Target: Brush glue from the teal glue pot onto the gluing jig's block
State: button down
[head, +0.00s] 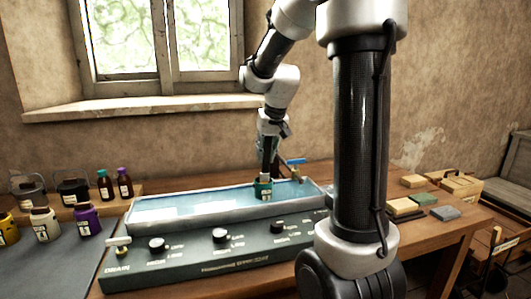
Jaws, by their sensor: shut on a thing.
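My gripper (265,177) reaches down over the water-filled tray in the middle of the bench. It is shut on a small teal pot (263,190) with a pale label, which looks upright. The pot is at or just above the water; I cannot tell whether it touches. The fingers are small and dark here, and no brush can be made out. I cannot pick out the gluing jig or its block for certain; my arm hides part of the bench to the right.
The tray (160,222) has a dark front panel (190,262) with several knobs. Pots, including a purple one (87,222), and two capped bottles (105,185) stand left. A blue-handled fitting (295,162) rises behind the tray. Small blocks (446,213) lie right.

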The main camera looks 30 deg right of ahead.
jog(key=shift+r, duration=0.1)
jog(key=shift+r, duration=2.7)
jog(key=shift+r, duration=2)
